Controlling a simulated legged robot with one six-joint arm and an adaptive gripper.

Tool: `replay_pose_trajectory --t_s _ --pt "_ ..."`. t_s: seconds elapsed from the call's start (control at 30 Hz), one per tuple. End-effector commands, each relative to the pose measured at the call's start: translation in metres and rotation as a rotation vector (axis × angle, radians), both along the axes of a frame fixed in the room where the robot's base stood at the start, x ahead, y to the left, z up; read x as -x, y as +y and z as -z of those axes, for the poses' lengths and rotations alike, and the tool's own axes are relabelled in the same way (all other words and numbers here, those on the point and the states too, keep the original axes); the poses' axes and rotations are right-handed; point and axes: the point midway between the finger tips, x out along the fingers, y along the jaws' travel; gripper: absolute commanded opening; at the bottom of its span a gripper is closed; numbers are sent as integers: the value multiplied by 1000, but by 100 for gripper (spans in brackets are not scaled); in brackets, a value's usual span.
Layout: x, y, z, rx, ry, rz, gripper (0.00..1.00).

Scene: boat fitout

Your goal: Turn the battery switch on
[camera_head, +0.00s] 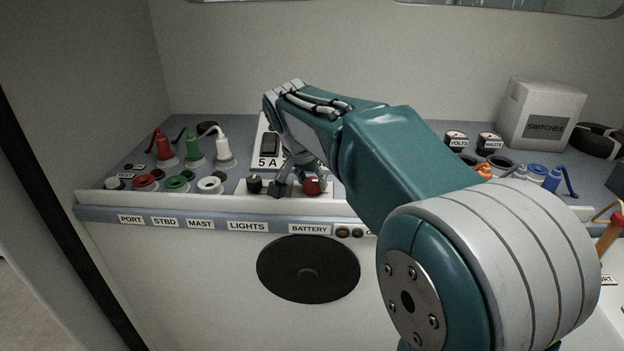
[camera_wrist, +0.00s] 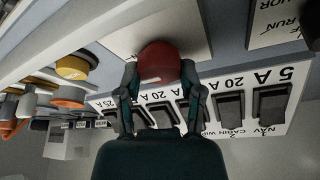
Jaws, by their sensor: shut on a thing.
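The battery switch is a round red knob (camera_head: 312,186) on a pale plate above the BATTERY label (camera_head: 309,229). In the wrist view the red knob (camera_wrist: 160,62) sits between the two fingers of my gripper (camera_wrist: 160,85), which are shut on its sides. In the head view my gripper (camera_head: 298,176) reaches down to the knob from behind and partly hides it. A pale mark shows on the knob's near side in the wrist view. Whether the knob stands at on or off cannot be told.
The breaker panel (camera_head: 265,157) with black rocker switches and a 5 A label stands right behind the knob. A dark knob (camera_head: 255,183) is at left. Red, green and white plugs (camera_head: 194,150) stand further left. A SWITCHES box (camera_head: 541,112) is at back right.

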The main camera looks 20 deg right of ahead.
Motion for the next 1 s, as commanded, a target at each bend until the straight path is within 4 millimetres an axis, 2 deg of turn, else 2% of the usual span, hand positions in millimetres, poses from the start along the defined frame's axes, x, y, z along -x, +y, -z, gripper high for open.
replay_pose_trajectory --t_s 0.2,0.23,0.3,0.77,0.87,1.0 --pt "1 1 4 -3 11 0 2" --pt "1 1 4 -3 11 0 58" --pt "1 1 4 -3 10 0 84" --pt "1 1 -3 -1 0 -1 84" --pt "4 5 -15 -1 -2 -2 84" --pt "12 13 -41 -1 -2 -3 84"
